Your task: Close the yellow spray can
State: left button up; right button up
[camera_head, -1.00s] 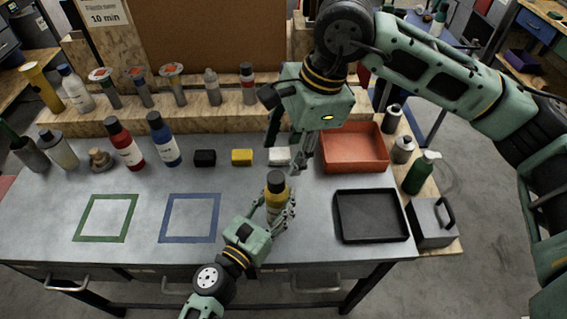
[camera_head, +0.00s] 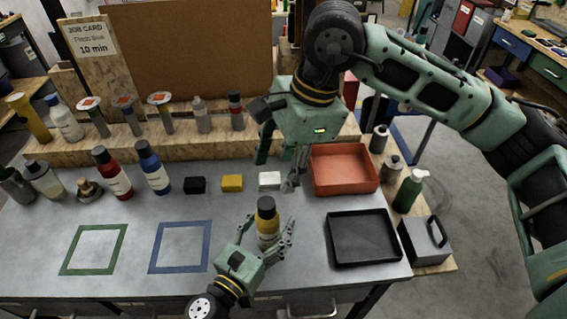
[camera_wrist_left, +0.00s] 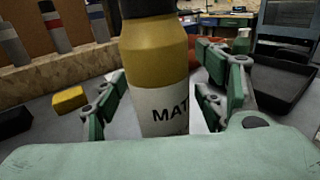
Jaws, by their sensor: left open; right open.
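The yellow spray can (camera_head: 267,226) stands upright on the grey table with a black cap (camera_head: 266,203) on its top. My left gripper (camera_head: 264,238) is open, with its fingers on either side of the can. In the left wrist view the can (camera_wrist_left: 158,65) stands between the spread fingers, its white label facing me; its top is cut off by the frame. My right gripper (camera_head: 279,171) is open and points down, above and behind the can, near the white block. I cannot see anything held in it.
Black (camera_head: 195,185), yellow (camera_head: 232,183) and white (camera_head: 269,181) blocks lie behind the can. A red tray (camera_head: 343,190) and a black tray (camera_head: 362,262) are to the right. Green (camera_head: 93,271) and blue (camera_head: 180,268) outlines mark free table at left. Several bottles line the back.

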pick_arm(q)
jog(key=shift+s, duration=0.1)
jog(key=v, duration=1.2)
jog(key=shift+f, duration=0.1)
